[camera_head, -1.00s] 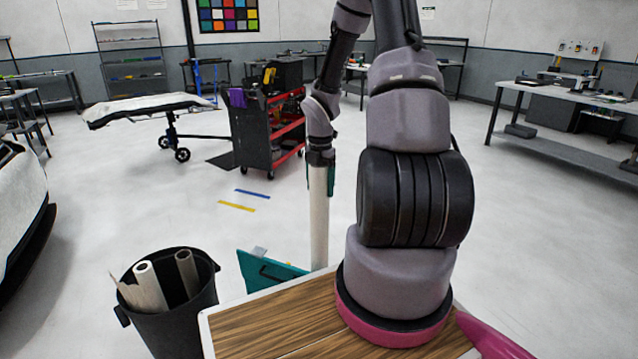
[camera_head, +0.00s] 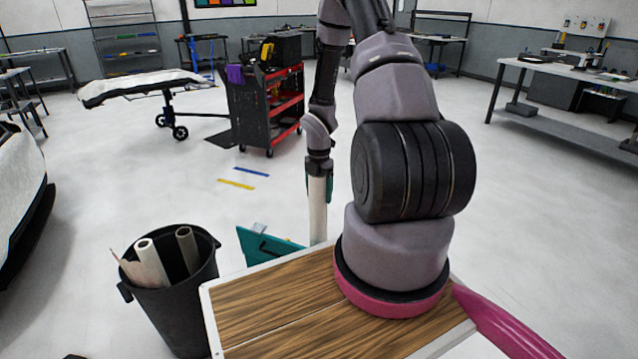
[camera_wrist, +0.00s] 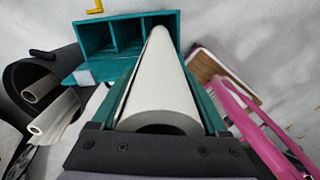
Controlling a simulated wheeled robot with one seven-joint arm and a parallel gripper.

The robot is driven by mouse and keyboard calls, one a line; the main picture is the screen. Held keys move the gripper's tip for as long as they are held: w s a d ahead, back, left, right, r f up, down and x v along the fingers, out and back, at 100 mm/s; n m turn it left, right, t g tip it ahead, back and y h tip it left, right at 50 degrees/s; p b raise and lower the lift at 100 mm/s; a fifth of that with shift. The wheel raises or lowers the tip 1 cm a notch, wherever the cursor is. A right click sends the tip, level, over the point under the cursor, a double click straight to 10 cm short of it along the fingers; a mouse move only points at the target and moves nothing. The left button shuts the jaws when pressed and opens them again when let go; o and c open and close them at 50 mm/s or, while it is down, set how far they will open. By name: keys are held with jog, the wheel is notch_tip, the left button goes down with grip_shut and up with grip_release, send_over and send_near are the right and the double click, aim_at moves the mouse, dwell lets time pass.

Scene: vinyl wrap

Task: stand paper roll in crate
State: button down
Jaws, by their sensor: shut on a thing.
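My gripper (camera_wrist: 160,98) is shut on a white paper roll (camera_wrist: 158,75), with a teal finger along each side of it. I cannot tell whether that end is inside a compartment. The crate (camera_head: 262,246) is partly hidden in the head view.
A black bin (camera_head: 176,315) holding several rolls stands left of the wooden top (camera_head: 265,305). A dark tool cart (camera_head: 262,110) stands behind on open floor. Yellow (camera_head: 236,184) and blue (camera_head: 252,171) strips lie on the floor.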

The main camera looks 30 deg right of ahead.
notch_tip(320, 180, down, 33)
jog(key=shift+f, duration=0.2)
dwell(1.4)
